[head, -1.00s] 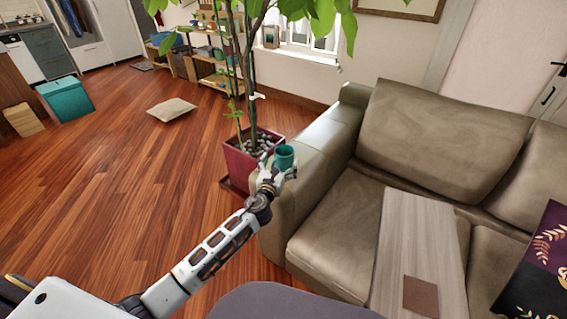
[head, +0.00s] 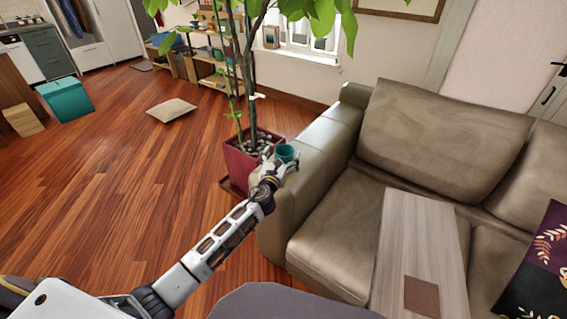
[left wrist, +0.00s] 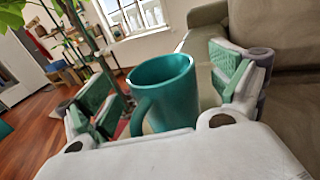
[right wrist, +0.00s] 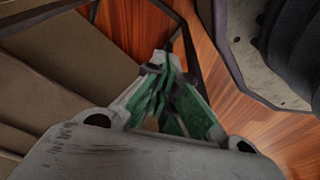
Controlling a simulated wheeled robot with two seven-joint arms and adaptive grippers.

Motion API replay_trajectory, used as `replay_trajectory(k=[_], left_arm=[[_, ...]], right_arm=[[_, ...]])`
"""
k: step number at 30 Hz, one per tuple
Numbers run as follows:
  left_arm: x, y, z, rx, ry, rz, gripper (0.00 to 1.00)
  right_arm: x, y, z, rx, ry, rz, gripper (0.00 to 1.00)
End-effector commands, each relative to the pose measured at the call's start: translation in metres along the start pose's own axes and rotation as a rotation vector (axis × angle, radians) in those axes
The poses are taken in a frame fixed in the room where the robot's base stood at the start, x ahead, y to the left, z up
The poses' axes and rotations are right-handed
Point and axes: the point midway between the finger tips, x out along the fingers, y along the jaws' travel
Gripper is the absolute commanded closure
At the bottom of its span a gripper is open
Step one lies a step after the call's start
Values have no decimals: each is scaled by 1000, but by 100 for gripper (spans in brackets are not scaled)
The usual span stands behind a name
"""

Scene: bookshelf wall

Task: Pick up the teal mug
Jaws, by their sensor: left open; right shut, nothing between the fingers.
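The teal mug (head: 286,152) is upright on the near end of the sofa's left armrest. My left gripper (head: 281,165) is at the mug, with its fingers open. In the left wrist view the mug (left wrist: 166,90) stands between the spread green-padded fingers (left wrist: 165,92), with its handle toward the lower left. A gap shows on the right side; I cannot tell whether the left finger touches the handle. In the right wrist view my right gripper (right wrist: 170,97) is shut and empty, pointing down over the floor.
The grey-brown sofa (head: 440,140) carries a wooden board (head: 420,240) and a dark patterned cushion (head: 540,265). A potted plant in a red pot (head: 243,168) stands beside the armrest, its leaves above. Open wooden floor (head: 130,190) lies to the left.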

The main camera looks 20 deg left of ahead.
Motion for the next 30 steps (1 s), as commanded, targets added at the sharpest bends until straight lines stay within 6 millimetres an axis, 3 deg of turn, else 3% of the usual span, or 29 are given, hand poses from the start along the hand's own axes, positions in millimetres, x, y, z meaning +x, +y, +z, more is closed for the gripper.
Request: replay_trajectory(k=[9,24,30], left_arm=[[21,0,0,-1,0,0,7],[22,0,0,0,0,0,7],[22,0,0,0,0,0,30]], right_arm=[[-8,-5,0,0,-14,-7,100],[-10,-7,1,0,-14,-9,100],[-9,-6,2,0,-16,-9,100]])
